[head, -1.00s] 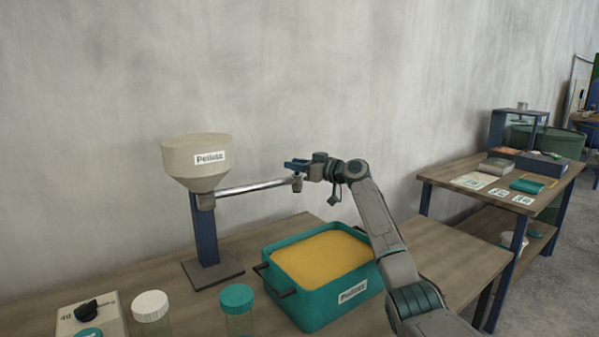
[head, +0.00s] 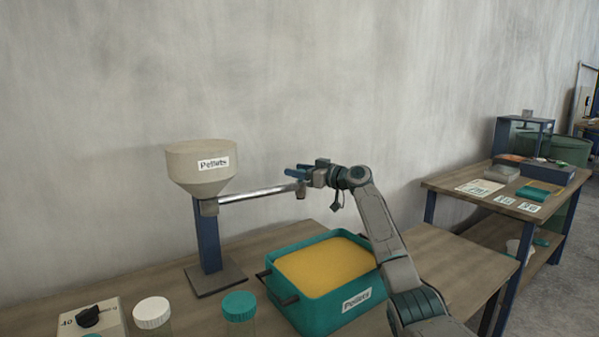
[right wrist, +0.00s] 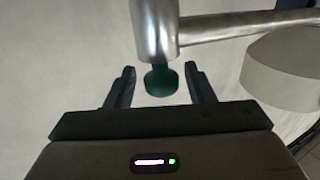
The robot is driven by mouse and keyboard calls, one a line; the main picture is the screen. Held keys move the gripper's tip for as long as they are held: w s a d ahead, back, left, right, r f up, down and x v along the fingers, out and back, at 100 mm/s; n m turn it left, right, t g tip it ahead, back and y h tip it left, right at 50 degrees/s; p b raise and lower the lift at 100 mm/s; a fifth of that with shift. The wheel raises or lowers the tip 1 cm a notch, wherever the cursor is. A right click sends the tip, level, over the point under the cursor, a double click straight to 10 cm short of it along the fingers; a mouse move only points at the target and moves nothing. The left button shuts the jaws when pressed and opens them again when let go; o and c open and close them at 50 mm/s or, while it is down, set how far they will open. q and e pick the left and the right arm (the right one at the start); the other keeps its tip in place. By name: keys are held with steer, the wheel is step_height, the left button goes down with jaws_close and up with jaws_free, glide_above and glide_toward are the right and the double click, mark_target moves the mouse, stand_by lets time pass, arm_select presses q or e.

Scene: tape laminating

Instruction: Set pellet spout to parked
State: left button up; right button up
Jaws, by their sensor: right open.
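The pellet spout (head: 255,194) is a silvery tube reaching right from the base of the beige hopper (head: 201,170) labelled Pellets. Its free end turns down above the back of the pellet bin. My right gripper (head: 291,170) is at that end, its fingers pointing left. In the right wrist view the spout's metal end (right wrist: 156,28) is close ahead, with a green knob (right wrist: 161,80) on it. The knob lies between the two open fingers of my right gripper (right wrist: 161,84), with gaps on both sides. My left gripper is not in view.
A teal bin (head: 325,295) of yellow pellets stands on the bench below the spout. A dial box (head: 92,318), a white-lidded jar (head: 152,313) and a teal-lidded jar (head: 239,307) stand at the front left. A second table (head: 450,188) stands at right.

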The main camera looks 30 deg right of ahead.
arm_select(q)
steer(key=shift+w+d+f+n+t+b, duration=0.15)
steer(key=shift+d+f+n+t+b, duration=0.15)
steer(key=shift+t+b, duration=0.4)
arm_select(e)
steer(key=v, duration=1)
steer(key=shift+s+d, duration=0.15)
steer(key=shift+s, duration=0.2)
steer(key=shift+f, duration=0.1)
